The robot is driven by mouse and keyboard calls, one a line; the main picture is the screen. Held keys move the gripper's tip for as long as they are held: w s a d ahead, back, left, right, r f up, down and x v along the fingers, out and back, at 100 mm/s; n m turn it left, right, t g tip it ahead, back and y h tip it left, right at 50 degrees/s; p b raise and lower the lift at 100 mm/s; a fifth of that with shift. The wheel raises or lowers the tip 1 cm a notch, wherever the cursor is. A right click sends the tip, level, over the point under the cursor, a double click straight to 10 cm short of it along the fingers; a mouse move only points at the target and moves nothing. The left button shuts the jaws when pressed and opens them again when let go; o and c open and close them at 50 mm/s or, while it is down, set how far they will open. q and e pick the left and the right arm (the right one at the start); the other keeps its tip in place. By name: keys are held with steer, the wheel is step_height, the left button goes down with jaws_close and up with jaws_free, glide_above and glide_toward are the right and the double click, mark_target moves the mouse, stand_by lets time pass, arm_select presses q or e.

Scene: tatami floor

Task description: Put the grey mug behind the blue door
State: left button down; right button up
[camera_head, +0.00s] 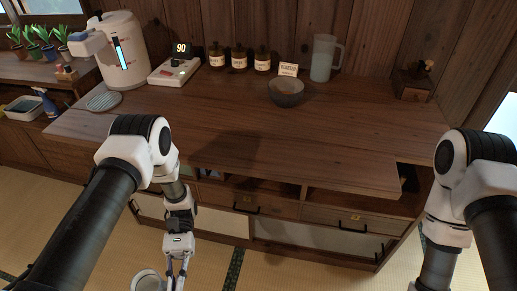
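A round, pale grey, cup-like rim (147,281), likely the grey mug, shows at the bottom edge, mostly cut off. My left gripper (176,282) points down right beside it, in front of the low cabinet. Its fingers are close together and their tips are cut off, so I cannot tell whether they hold the mug. My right arm comes in at the right, and its gripper is out of frame. No blue door can be made out; the cabinet front shows pale panels (315,257) and wooden drawers (342,219).
On the wooden counter (200,125) stand a white dispenser (122,50), a scale reading 90 (174,72), three brown bottles (239,57), a dark bowl (287,92), a tall translucent jug (323,58) and a wooden box (412,86). The counter's front middle is clear. Potted plants stand far left.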

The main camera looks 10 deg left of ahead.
arm_select(q)
steer(key=w+a+f+m+t+y, duration=0.1)
steer(key=w+a+f+m+y, duration=0.3)
steer(key=a+m+y, duration=0.65)
steer(key=w+d+f+m+t+y+p, duration=0.1)
steer(key=w+f+m+t+y+p, duration=0.1)
steer(key=w+m+t+y, duration=0.55)
steer(key=w+d+r+m+t+y, duration=0.1)
steer(key=w+d+m+t+y, duration=0.1)
steer(key=w+d+m+t, duration=0.4)
steer(key=w+d+m+t+y, duration=0.2)
steer(key=w+d+t, duration=0.5)
steer(key=w+t, duration=0.4)
steer(key=w+a+b, duration=0.3)
steer(key=w+b, duration=1.8)
steer(key=b, duration=1.7)
steer(key=shift+g+h, duration=0.3)
steer(key=shift+g, duration=0.05)
step_height(320, 180, down, 8)
steer(key=b, duration=0.5)
steer(key=shift+w+a+r, duration=0.1)
steer(key=shift+r, duration=0.45)
steer(key=shift+f, duration=0.2)
steer(key=c, duration=1.3)
jaws_free()
